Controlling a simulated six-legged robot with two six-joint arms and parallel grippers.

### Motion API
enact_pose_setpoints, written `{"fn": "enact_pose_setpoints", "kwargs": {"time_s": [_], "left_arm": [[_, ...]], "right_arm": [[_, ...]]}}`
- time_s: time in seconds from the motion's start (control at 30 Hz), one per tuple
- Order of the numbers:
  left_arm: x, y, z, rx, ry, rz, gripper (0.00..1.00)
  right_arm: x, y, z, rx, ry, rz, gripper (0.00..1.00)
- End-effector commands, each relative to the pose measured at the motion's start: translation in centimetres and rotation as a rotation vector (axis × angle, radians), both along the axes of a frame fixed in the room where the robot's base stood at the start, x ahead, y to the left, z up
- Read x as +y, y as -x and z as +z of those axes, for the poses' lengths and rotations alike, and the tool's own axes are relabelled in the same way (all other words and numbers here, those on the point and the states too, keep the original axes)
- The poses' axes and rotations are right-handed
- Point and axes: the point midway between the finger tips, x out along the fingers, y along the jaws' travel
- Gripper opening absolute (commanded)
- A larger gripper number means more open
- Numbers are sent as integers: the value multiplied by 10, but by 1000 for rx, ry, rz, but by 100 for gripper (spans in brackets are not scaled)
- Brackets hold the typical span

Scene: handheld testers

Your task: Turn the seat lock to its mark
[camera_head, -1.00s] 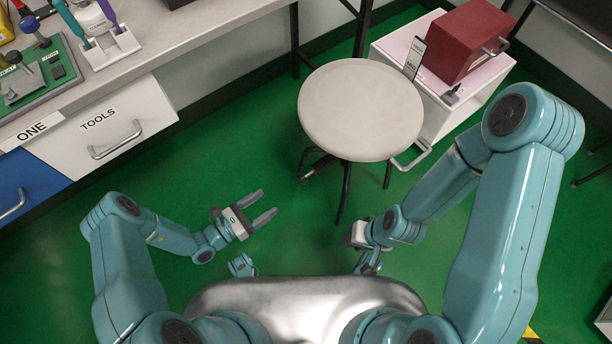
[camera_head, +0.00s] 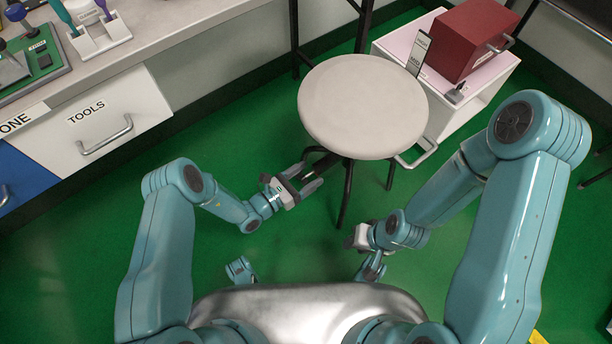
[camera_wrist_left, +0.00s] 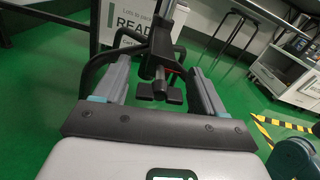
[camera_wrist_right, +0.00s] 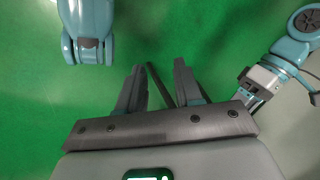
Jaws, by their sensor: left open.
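The round grey seat (camera_head: 363,106) belongs to a stool on dark legs. In the left wrist view, the seat lock (camera_wrist_left: 160,92) looks like a dark block-shaped handle on the stool's post, with a little red beside it. My left gripper (camera_head: 311,172) is open at the left edge under the seat. In its wrist view its fingers (camera_wrist_left: 158,85) stand on either side of the lock, which appears between them; I cannot tell whether they touch. The seat hides the lock in the head view. My right gripper (camera_wrist_right: 160,80) is open and empty, low in front of the stool.
A bench with a TOOLS drawer (camera_head: 105,119) stands at left. A white cabinet (camera_head: 465,105) with a red box (camera_head: 474,42) stands behind right. The green floor is clear in front.

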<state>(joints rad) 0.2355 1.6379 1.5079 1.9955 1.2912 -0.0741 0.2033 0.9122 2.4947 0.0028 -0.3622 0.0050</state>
Motion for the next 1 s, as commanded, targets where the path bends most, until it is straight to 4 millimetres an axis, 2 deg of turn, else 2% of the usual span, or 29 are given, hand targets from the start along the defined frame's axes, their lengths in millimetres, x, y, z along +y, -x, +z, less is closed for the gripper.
{"fn": "enact_pose_setpoints", "kwargs": {"time_s": [0.13, 0.17, 0.3, 0.33, 0.7, 0.93, 0.97, 1.0], "left_arm": [[0, 0, 0, 0, 0, 0, 70], [0, 0, 0, 0, 0, 0, 67], [0, 0, 0, 0, 0, 0, 21], [0, 0, 0, 0, 0, -1, 14], [0, 0, 1, -127, -92, -1, 14], [0, 0, 0, -129, -93, -1, 14], [0, 0, 0, -129, -93, -1, 51], [0, 0, 0, -129, -93, -1, 64]], "right_arm": [[0, 0, 0, -1, 0, 0, 35], [0, 0, 0, -1, 0, 0, 35], [0, 0, 0, -1, 0, 0, 35], [0, 0, 0, -1, 0, 0, 35], [1, 4, 8, 13, -3, 2, 35], [1, 4, 7, 14, -3, 3, 35], [1, 4, 7, 14, -3, 3, 35], [1, 4, 7, 14, -3, 3, 35]]}}
